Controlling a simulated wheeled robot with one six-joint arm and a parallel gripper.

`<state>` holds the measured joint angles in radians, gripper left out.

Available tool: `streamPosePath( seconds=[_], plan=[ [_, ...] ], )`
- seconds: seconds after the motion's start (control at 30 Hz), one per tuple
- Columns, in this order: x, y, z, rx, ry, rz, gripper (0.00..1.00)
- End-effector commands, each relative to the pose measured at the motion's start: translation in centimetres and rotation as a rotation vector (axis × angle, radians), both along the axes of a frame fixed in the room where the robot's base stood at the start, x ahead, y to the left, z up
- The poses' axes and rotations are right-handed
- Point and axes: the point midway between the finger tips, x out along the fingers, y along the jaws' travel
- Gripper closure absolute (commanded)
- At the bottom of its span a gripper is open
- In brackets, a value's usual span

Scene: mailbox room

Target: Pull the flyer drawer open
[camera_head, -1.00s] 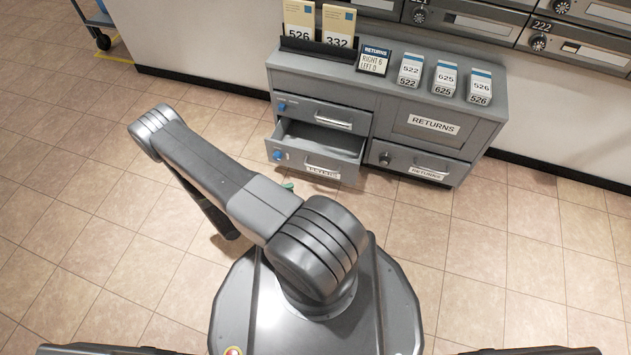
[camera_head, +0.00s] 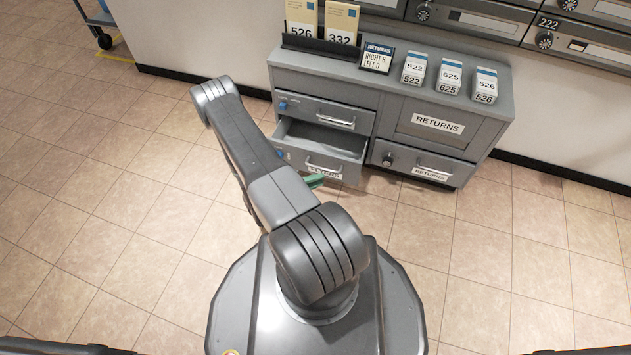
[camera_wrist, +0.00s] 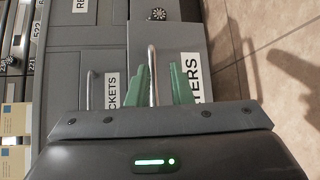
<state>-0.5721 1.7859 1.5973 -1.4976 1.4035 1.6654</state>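The lower left drawer (camera_head: 345,172) of the grey cabinet stands partly open, with its inside showing. Its front carries a bar handle (camera_head: 322,168) and a white label, partly covered; in the wrist view the label (camera_wrist: 197,77) ends in "ERS". My gripper (camera_wrist: 160,67) has green fingers, apart, with this drawer's handle (camera_wrist: 152,75) between them, closer to the left finger. I cannot tell whether they touch it. In the head view only a bit of green finger (camera_head: 314,181) shows below the drawer front; my arm hides the rest.
Above is a shut drawer (camera_head: 335,115) with its own handle; its label (camera_wrist: 112,92) ends in "CKETS". To the right is a shut returns drawer (camera_head: 425,163). Card boxes and a sign (camera_head: 376,55) stand on top. The floor (camera_head: 480,230) is clear. A blue cart (camera_head: 100,20) stands far left.

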Motion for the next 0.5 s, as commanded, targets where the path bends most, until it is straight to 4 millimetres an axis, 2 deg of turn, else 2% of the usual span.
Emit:
streamPosePath(
  seconds=[0.2,0.3,0.5],
  plan=[
    [0.00,0.00,0.02,0.000,0.000,0.000,0.82],
    [0.00,0.00,0.02,0.000,0.000,0.000,1.00],
    [0.00,0.01,0.01,0.000,0.000,0.000,1.00]
  ],
)
